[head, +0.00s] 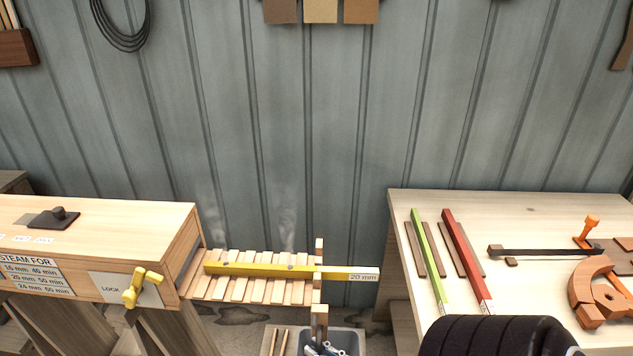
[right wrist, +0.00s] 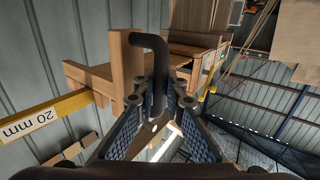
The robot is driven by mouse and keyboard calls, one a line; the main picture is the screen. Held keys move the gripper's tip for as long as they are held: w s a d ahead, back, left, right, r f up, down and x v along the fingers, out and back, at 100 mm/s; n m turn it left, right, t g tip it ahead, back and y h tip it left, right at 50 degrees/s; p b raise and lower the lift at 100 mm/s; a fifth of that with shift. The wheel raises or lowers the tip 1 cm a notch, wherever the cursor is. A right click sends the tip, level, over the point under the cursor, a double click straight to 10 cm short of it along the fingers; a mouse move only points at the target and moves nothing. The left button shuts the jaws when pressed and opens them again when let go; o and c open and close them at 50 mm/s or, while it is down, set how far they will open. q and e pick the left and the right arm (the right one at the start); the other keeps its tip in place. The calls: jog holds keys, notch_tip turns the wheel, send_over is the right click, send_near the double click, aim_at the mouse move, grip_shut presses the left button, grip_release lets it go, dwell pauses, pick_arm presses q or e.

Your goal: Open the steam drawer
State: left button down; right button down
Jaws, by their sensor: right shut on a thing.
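The steam box (head: 95,235) stands at the left in the head view. Its slatted drawer (head: 238,290) is out to the right of the box, with a wooden end piece (head: 319,318). A yellow bar (head: 240,269) marked 20 mm lies along the slats and pokes past the end piece. In the right wrist view, the drawer's dark bent handle (right wrist: 158,75) stands between the fingers of my right gripper (right wrist: 158,112), which is shut on it. The wooden end piece (right wrist: 127,65) and bar (right wrist: 40,118) show beside it. My left gripper is not in view.
A yellow lock lever (head: 140,287) is on the box front. A bin (head: 350,340) with tools stands below the drawer's end. The right bench (head: 510,212) carries a green bar (head: 428,262), a red bar (head: 467,260) and a curved wooden form (head: 590,290). A gap separates drawer and bench.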

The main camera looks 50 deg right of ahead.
jog(key=c, duration=2.3)
grip_release()
jog(key=shift+o, duration=0.2)
jog(key=shift+s, duration=0.1)
jog(key=s, duration=1.2)
jog(key=shift+d, duration=0.4)
jog(key=shift+w, duration=0.1)
